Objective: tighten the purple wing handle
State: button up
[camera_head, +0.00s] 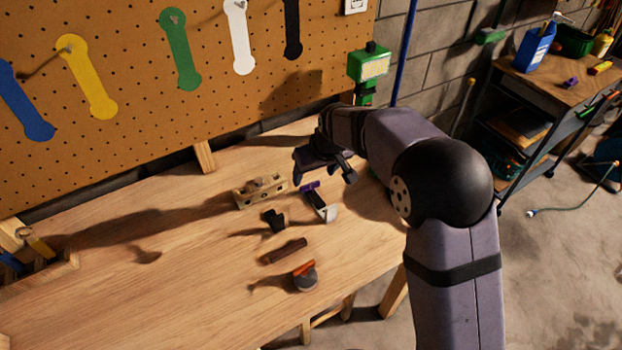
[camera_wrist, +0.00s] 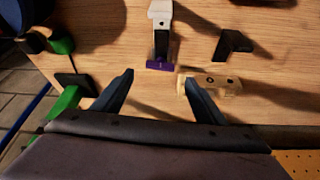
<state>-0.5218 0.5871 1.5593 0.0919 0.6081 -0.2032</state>
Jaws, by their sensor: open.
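The purple wing handle (camera_head: 309,186) is a small bar at the back end of a black and white fixture (camera_head: 325,210) on the wooden workbench. In the wrist view the purple handle (camera_wrist: 160,65) lies crosswise, just beyond the fingertips and roughly centred between them. The fixture's white end (camera_wrist: 160,10) points away from my gripper there. My gripper (camera_head: 325,180) is open and empty, above the bench beside the handle. Its two dark fingers (camera_wrist: 158,78) are spread wide in the wrist view. Neither finger visibly touches the handle.
A wooden block with holes (camera_head: 246,200) stands left of the handle, close to one finger in the wrist view. A black bracket (camera_head: 274,222), a brown block (camera_head: 284,251) and a grey piece with an orange handle (camera_head: 305,278) lie nearer. The bench's left side (camera_head: 150,290) is mostly clear.

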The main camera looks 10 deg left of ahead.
aim_at(310, 184)
jog(key=shift+p+x, duration=1.1)
jog(key=shift+x, duration=2.1)
jog(key=shift+c, duration=0.6)
jog(key=c, duration=0.9)
